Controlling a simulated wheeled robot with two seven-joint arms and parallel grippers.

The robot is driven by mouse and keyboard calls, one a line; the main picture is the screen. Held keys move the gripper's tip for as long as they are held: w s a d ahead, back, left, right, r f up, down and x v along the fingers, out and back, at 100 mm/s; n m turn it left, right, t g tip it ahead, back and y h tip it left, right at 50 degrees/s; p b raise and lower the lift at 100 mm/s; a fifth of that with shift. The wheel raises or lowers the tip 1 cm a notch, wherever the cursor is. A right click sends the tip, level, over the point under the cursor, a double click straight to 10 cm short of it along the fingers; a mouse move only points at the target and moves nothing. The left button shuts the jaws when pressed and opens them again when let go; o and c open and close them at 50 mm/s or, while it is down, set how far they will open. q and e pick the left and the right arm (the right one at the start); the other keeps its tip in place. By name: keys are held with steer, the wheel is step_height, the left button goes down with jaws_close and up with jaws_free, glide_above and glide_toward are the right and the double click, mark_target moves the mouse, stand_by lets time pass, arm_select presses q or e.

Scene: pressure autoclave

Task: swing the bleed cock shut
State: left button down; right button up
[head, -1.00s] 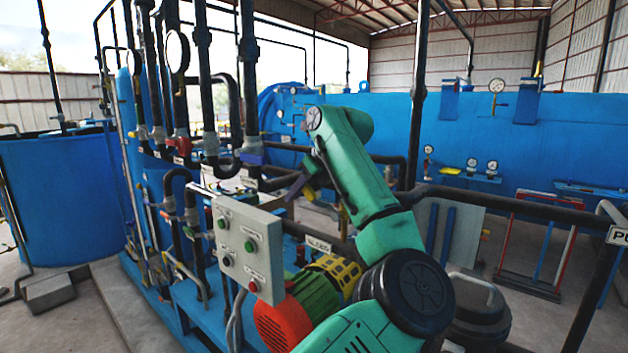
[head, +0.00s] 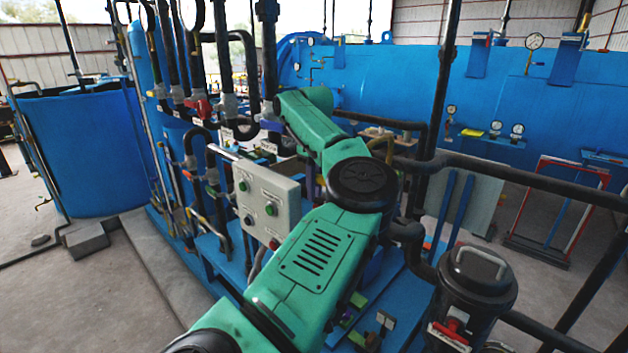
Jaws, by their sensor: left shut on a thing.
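My left arm rises from the bottom of the head view, bends at the dark elbow joint, and its green forearm reaches to the pipework behind the control box. My left gripper (head: 282,144) is at the far end of that arm, among the dark pipes. It is shut on what seems to be the bleed cock's handle. The wrist and forearm hide most of the fingers and the cock, so the handle's angle cannot be told. My right gripper is not in view.
A grey control box (head: 266,203) with coloured buttons stands just left of my forearm. Black pipes (head: 269,60) rise behind it. A black canister (head: 474,290) stands at the lower right. A long blue vessel (head: 410,75) spans the back. Open floor lies at the lower left.

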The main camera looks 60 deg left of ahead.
arm_select(q)
steer(key=shift+d+f, duration=0.1)
steer(key=shift+f, duration=0.1)
stand_by(0.3)
steer(key=c, duration=0.8)
jaws_free()
steer(key=shift+c, duration=0.2)
step_height(320, 180, up, 5)
steer(key=r, duration=0.2)
steer(key=r+p, duration=0.1)
steer(key=r, duration=0.1)
steer(key=r+p, duration=0.1)
steer(key=r, duration=0.2)
steer(key=shift+s+a, duration=0.15)
steer(key=shift+a, duration=0.1)
